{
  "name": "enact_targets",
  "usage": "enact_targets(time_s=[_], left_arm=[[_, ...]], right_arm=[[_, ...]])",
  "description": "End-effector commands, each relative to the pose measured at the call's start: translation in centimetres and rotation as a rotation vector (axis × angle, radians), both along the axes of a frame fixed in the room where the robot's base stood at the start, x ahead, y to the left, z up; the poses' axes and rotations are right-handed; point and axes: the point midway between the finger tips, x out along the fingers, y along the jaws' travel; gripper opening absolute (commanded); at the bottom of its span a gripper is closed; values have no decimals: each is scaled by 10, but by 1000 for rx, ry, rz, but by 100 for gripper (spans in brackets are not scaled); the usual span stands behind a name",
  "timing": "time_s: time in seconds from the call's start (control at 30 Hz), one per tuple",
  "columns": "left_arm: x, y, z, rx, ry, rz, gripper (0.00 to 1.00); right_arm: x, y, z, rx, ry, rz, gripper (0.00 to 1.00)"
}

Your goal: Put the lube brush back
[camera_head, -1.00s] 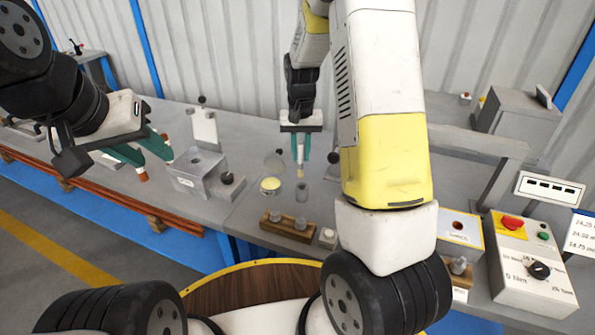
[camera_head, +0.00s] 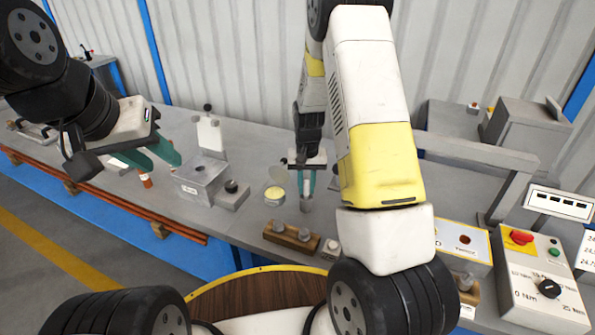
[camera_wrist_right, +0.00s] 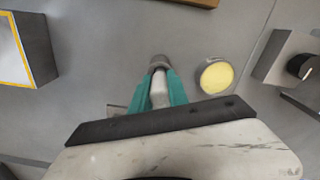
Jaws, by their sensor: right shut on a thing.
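My right gripper (camera_head: 306,190) is shut on the lube brush (camera_wrist_right: 158,92), whose pale handle shows between the green fingers in the right wrist view. The brush's lower end meets the small grey cup (camera_head: 305,206), also visible past the fingertips in the wrist view (camera_wrist_right: 160,62). The bristles are hidden, and I cannot tell how deep the brush sits in the cup. My left gripper (camera_head: 160,166) is open and empty above the left part of the bench.
An open tin of yellow grease (camera_head: 274,195) stands just left of the cup. A grey metal block (camera_head: 202,178) is further left. A wooden holder with pegs (camera_head: 291,237) lies in front. A control box with a red button (camera_head: 535,272) stands at the right.

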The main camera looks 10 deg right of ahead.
Motion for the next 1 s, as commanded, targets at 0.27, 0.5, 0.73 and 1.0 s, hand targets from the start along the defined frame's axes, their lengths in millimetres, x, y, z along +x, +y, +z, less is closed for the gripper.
enact_targets(time_s=[0.27,0.5,0.73,1.0], left_arm=[[0,0,0,0,0,0,36],[0,0,0,0,0,0,36],[0,0,0,0,0,0,36],[0,0,0,0,0,0,36]], right_arm=[[0,0,-3,0,1,0,30],[0,0,-3,0,1,0,42],[1,0,4,0,-2,0,42],[1,0,55,1,-5,-2,42]])
